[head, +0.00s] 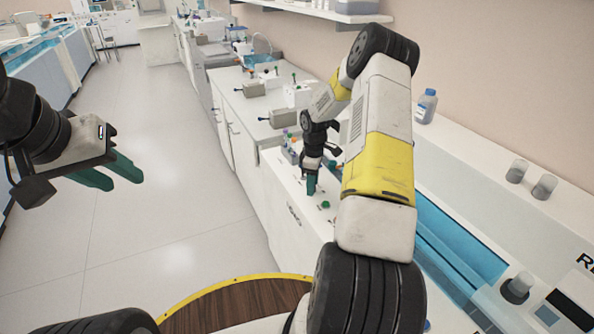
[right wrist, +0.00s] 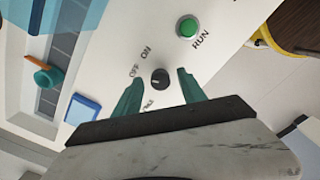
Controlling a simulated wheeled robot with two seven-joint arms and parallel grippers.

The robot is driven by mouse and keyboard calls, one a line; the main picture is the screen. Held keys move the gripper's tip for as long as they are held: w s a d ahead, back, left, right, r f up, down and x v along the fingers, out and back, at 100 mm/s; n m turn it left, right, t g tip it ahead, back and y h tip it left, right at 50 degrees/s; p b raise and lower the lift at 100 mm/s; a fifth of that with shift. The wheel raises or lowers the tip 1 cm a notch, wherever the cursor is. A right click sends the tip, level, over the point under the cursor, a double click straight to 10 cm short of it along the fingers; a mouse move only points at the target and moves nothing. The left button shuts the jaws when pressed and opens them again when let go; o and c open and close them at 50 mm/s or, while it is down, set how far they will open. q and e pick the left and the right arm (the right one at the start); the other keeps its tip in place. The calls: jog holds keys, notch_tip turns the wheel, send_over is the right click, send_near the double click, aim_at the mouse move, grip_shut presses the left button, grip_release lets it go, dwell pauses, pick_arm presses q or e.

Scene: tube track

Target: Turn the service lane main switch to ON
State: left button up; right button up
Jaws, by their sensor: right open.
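The main switch is a small black rotary knob (right wrist: 160,78) on a white panel in the right wrist view, with OFF and ON printed beside it. Its pointer direction is too small to tell. My right gripper (right wrist: 160,92) is open, with one green finger on each side of the knob and a gap on both sides. In the head view my right gripper (head: 312,184) is over the white bench unit (head: 285,205), and the knob is hidden there. My left gripper (head: 120,172) is open and empty over the floor at the left.
A green RUN button (right wrist: 187,27) sits close to the knob. A blue square part (right wrist: 82,110) and an orange-and-teal piece (right wrist: 45,74) lie on its other side. A blue channel (head: 455,240) runs along the right. The floor (head: 150,220) at left is clear.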

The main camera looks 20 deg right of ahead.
grip_shut()
jog(key=shift+m, duration=0.3)
jog(key=m, duration=0.4)
jog(key=shift+m, duration=2.1)
grip_release()
